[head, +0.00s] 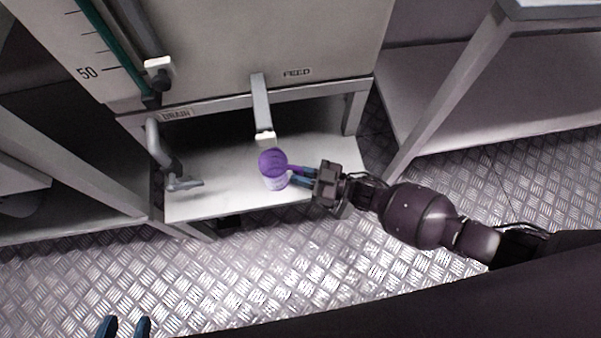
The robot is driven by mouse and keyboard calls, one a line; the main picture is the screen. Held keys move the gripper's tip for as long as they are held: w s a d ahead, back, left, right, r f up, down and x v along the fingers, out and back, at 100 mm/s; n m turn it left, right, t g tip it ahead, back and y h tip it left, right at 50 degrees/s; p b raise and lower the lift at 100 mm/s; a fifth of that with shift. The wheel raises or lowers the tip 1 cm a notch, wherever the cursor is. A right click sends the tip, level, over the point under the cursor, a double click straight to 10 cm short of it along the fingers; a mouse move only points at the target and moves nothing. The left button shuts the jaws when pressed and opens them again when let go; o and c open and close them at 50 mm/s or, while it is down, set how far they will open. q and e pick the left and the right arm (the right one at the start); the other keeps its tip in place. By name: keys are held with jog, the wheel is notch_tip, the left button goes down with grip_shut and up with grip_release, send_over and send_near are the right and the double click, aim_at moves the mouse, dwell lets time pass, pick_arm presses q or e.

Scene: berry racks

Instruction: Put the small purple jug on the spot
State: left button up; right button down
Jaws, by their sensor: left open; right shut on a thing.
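The small purple jug (273,168) is a see-through cup with a purple rim and a handle toward the right. It is upright at the low white shelf, just below and in front of the white-tipped feed spout (263,112). My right gripper (301,177) is shut on the jug from its right side, at the handle. I cannot tell whether the jug's base touches the shelf. No marked spot can be made out; the jug may hide it. My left gripper (125,327) shows only its blue fingertips at the bottom left edge, open and empty.
A tank panel labelled FEED and DRAIN (220,50) rises behind. Metal racks (450,100) flank both sides. The tread-plate floor (240,280) is clear.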

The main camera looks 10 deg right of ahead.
pick_arm(q)
jog(key=shift+f, duration=0.15)
pick_arm(e)
jog(key=shift+f, duration=0.2)
jog(key=c, duration=1.1)
grip_release()
jog(key=shift+s, duration=0.1)
jog(key=shift+d, duration=0.15)
pick_arm(q)
jog(key=shift+d+g+p, duration=0.2)
jog(key=shift+g+p, duration=0.1)
jog(key=shift+p, duration=0.4)
pick_arm(e)
jog(key=shift+v, duration=5.25)
pick_arm(q)
jog(key=shift+w+a+r, duration=0.1)
jog(key=shift+r, duration=0.25)
